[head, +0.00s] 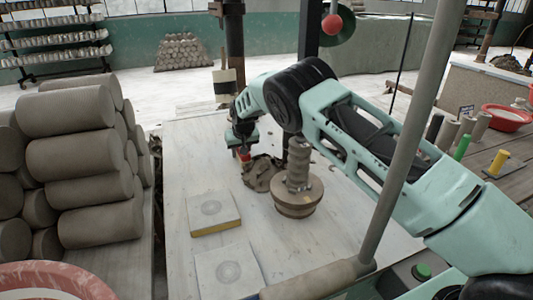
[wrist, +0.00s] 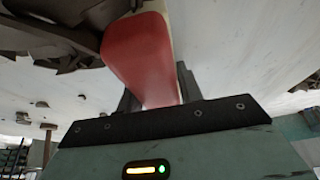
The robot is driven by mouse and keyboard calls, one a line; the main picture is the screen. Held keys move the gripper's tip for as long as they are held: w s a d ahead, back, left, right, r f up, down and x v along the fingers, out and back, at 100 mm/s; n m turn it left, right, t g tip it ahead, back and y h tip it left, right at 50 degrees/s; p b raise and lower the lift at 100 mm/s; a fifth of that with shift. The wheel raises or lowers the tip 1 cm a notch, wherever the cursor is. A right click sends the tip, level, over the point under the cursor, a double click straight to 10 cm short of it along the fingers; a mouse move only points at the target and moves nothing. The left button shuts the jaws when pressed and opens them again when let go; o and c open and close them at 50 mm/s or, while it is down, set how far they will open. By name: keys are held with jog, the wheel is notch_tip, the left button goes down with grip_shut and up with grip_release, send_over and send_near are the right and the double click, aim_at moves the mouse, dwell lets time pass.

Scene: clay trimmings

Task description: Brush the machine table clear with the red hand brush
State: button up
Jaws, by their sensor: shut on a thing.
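My gripper (head: 243,146) is low over the left part of the pale machine table (head: 190,150). It is shut on the red hand brush (head: 244,157), which also fills the middle of the wrist view (wrist: 140,52) between the two dark fingers. The brush's bristles are hard to make out. A heap of grey-brown clay trimmings (head: 262,175) lies on the table beside the brush; dark clay pieces (wrist: 45,42) also show at the upper left of the wrist view. I cannot tell whether brush and heap touch.
A ridged clay column (head: 298,163) on a round wooden block (head: 298,204) stands right of the heap. Two square slabs (head: 212,210) (head: 225,268) lie nearer. Stacked clay cylinders (head: 78,160) are at the left. The table's far left is bare.

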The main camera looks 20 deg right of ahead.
aim_at(249, 173)
jog(key=shift+s+p, duration=1.5)
jog(key=shift+s, duration=4.2)
jog(key=shift+r, duration=0.1)
notch_tip(249, 173, up, 9)
jog(key=p, duration=0.5)
jog(key=shift+a, duration=0.1)
